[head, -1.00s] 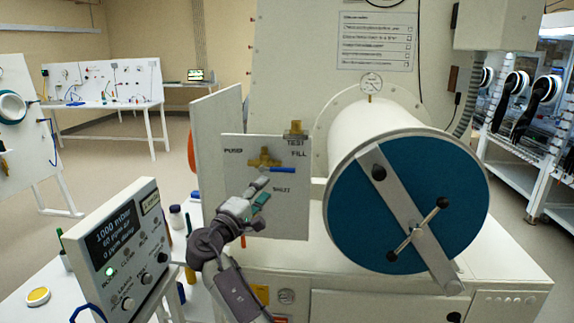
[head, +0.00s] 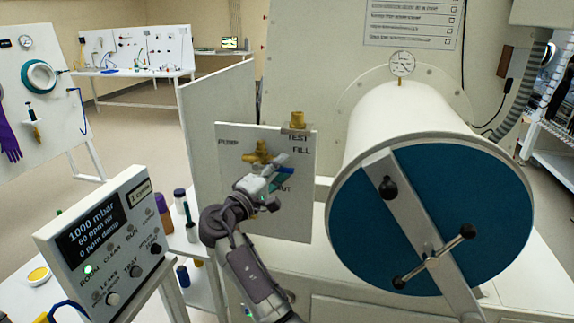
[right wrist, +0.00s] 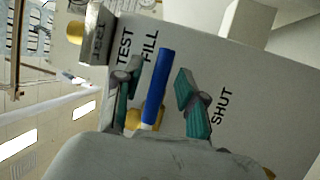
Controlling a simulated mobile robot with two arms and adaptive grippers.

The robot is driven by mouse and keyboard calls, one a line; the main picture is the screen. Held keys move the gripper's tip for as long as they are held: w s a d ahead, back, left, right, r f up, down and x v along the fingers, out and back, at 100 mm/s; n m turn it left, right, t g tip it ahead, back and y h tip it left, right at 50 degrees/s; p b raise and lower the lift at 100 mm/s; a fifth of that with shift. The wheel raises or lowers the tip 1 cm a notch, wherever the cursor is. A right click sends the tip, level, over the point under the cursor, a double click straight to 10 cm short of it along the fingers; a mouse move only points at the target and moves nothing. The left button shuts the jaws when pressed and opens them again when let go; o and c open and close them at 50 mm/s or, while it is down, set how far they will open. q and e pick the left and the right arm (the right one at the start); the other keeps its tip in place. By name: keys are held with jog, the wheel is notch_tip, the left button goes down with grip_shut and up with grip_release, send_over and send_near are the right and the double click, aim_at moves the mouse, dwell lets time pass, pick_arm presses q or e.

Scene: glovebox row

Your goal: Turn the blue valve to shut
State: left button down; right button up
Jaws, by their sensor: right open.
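The brass valve (head: 261,152) sits on a white panel (head: 305,215) marked PUMP, TEST, FILL and SHUT. Its blue handle (head: 281,159) points right, on the FILL side, above the SHUT label. My right gripper (head: 272,183) is at the panel, open, just in front of the handle. In the right wrist view the blue handle (right wrist: 158,88) lies between the two teal fingertips of my gripper (right wrist: 160,97), with a gap on each side. The SHUT label (right wrist: 222,106) is beyond one finger. The gripper partly hides the valve body and the SHUT label in the head view. My left gripper is out of view.
A large white cylinder with a blue door (head: 380,235) and bar handle stands right of the panel. A control box (head: 105,245) reading 1000 mbar stands at front left. Bottles (head: 162,212) stand on the white table behind it. A plain white board (head: 215,130) stands behind the panel.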

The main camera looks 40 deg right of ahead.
jog(key=shift+a+r, duration=0.1)
jog(key=shift+a, duration=0.1)
jog(key=shift+c, duration=0.5)
grip_shut()
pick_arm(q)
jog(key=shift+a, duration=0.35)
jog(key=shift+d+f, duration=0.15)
pick_arm(e)
jog(key=shift+d, duration=0.15)
